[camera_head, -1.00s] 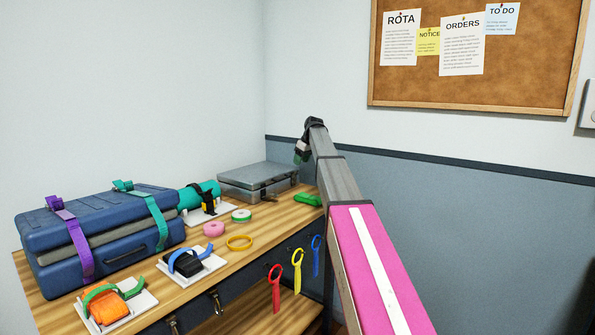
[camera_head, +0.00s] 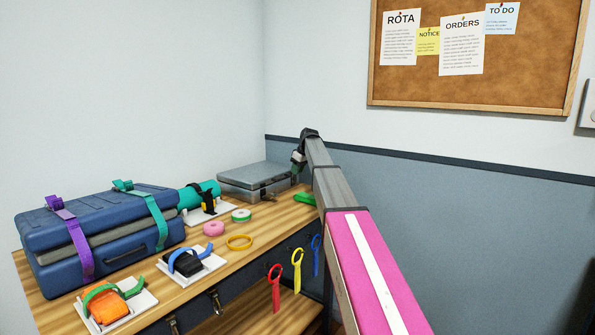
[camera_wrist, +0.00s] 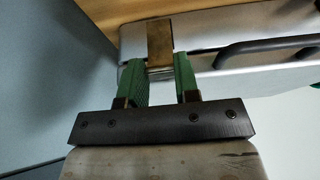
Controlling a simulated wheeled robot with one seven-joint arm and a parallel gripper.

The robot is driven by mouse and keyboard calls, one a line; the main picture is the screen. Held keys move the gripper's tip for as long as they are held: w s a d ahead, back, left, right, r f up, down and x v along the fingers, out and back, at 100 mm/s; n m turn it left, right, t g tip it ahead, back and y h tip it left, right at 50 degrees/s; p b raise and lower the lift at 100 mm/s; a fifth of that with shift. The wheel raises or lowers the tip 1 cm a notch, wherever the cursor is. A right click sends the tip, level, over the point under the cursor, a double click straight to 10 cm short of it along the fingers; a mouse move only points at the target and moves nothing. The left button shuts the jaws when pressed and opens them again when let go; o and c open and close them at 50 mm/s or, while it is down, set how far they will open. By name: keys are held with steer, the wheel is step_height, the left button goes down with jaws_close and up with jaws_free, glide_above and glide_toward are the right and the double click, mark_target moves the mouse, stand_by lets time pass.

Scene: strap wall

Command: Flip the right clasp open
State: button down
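The grey metal case (camera_head: 245,178) lies closed on the back of the bench in the head view. Its front wall and dark handle (camera_wrist: 265,46) show in the wrist view. The brass right clasp (camera_wrist: 160,42) lies flat over the lid seam beside the handle. My gripper (camera_wrist: 158,66) has its two green fingers apart, one on each side of the clasp's lower end. Whether they touch it I cannot tell. In the head view my gripper (camera_head: 298,162) is at the case's right end, and my arm hides the clasp there.
A blue suitcase (camera_head: 60,235) with purple and teal straps stands at the left. Strap pads, tape rolls and a green item (camera_head: 305,198) lie on the bench (camera_head: 215,265). The wall is close behind the case.

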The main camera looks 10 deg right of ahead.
steer(key=shift+s+d+f+t+y, duration=0.3)
steer(key=shift+s+d+t+y, duration=0.2)
steer(key=shift+t+y, duration=0.1)
steer(key=shift+s+d+f+t+y, duration=0.25)
steer(key=shift+s+d+t+y, duration=0.1)
steer(key=shift+s+t+y, duration=0.2)
steer(key=shift+s+d+f+t+y, duration=0.3)
steer(key=shift+d+f+t+y, duration=0.15)
steer(key=shift+t+y, duration=0.35)
steer(key=shift+s+d+f+t+y, duration=0.35)
steer(key=shift+f+t+y, duration=0.15)
steer(key=shift+t+y, duration=0.25)
steer(key=c, duration=0.8)
jaws_free()
steer(key=shift+c, duration=0.2)
steer(key=v, duration=1)
steer(key=shift+s+d, duration=0.2)
steer(key=shift+d, duration=0.05)
